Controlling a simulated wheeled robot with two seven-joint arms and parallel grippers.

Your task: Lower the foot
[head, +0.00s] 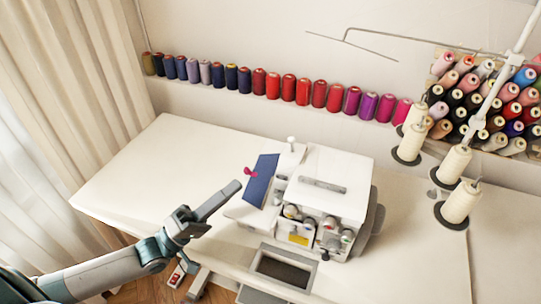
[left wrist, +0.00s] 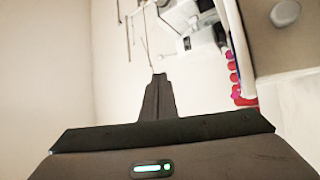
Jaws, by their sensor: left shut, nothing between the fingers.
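A white overlock sewing machine (head: 340,195) stands on the white table. A dark blue cloth piece (head: 263,180) lies tilted at its left side, with a pink clip (head: 250,171) at its edge. I cannot make out the presser foot; it seems hidden around the cloth and the machine's left end. My left gripper (head: 237,185) is shut and empty, its tips just left of the cloth, pointing toward the machine. In the left wrist view its closed fingers (left wrist: 159,78) point ahead. My right gripper is not in view.
A row of coloured thread spools (head: 303,91) lines the wall, with a rack of spools (head: 500,100) at the right. Cream thread cones (head: 455,162) and a thin metal thread stand rise behind the machine. The white table (head: 150,175) is clear on the left. A curtain (head: 60,90) hangs at the left.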

